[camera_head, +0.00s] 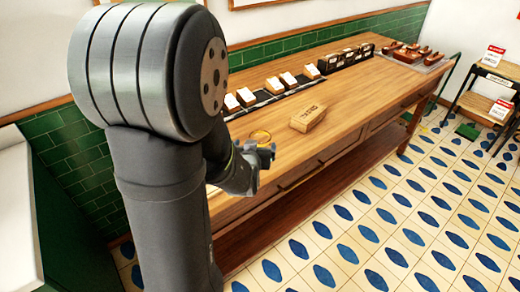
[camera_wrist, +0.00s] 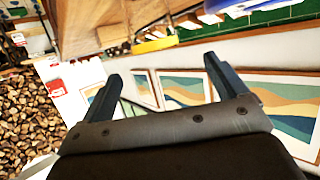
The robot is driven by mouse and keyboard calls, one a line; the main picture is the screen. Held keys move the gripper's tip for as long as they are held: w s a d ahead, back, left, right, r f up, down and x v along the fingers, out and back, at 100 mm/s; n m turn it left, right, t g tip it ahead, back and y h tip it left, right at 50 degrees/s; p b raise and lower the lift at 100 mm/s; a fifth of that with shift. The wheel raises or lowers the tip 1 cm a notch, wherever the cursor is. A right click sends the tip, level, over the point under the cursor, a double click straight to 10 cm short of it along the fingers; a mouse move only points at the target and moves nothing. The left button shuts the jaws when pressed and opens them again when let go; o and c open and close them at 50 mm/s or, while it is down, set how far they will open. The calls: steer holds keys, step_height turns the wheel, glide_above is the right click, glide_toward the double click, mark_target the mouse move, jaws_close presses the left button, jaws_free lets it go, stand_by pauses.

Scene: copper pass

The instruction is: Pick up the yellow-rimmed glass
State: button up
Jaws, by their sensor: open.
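The yellow-rimmed glass (camera_head: 260,135) stands on the wooden counter, near its front edge and left of a tan box. My arm and gripper partly hide it in the head view. My gripper (camera_head: 264,150) is close in front of the glass; the exact gap cannot be told. In the wrist view my gripper (camera_wrist: 166,76) is open, with its two dark fingers wide apart and nothing between them. A yellow shape (camera_wrist: 154,46) beyond the fingers there may be the glass, but the view is too tilted and blurred to tell.
A tan box (camera_head: 308,118) lies right of the glass. Cards on dark trays (camera_head: 272,88) line the counter's back, with a dark rack (camera_head: 345,57) and a tray of brown items (camera_head: 412,56) farther right. Bare wood (camera_head: 350,95) lies right of the box.

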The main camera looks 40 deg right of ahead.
mark_target(261, 134)
steer(key=x, duration=0.5)
steer(key=shift+w+d, duration=0.15)
steer(key=shift+s+x, duration=0.25)
steer(key=shift+x, duration=2.4)
steer(key=shift+d+f, duration=0.15)
steer(key=shift+d, duration=0.05)
steer(key=c, duration=1.2)
steer(key=shift+o, duration=0.2)
